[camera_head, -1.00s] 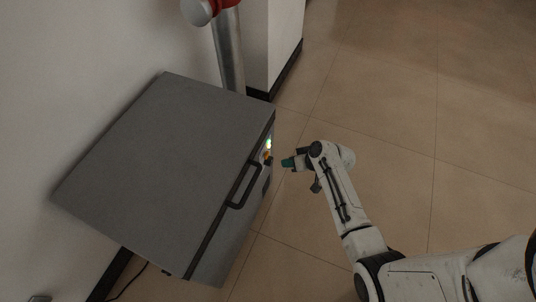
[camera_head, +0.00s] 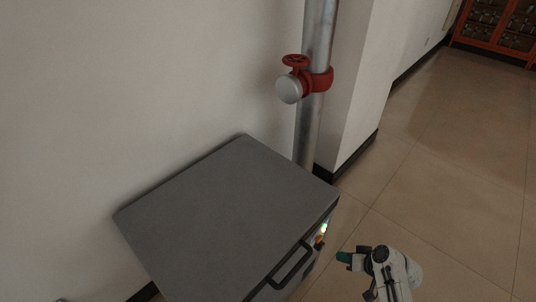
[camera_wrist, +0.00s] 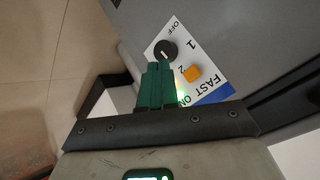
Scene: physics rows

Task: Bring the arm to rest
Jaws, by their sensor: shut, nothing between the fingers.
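My gripper (camera_head: 344,257) shows at the lower right of the head view, with its green fingers pointing left toward the front of a grey cabinet (camera_head: 230,215). In the wrist view my gripper (camera_wrist: 158,66) has its green fingers together with nothing between them. They lie in front of a labelled panel with a black knob (camera_wrist: 165,50), an orange button (camera_wrist: 192,73) and a green glow. From this angle I cannot tell how far the fingertips are from the panel. In the head view a gap shows between the fingers and the cabinet.
The cabinet has a dark handle (camera_head: 291,266) on its front edge. Open tiled floor (camera_head: 450,180) lies to the right. A red cabinet (camera_head: 495,28) stands far back.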

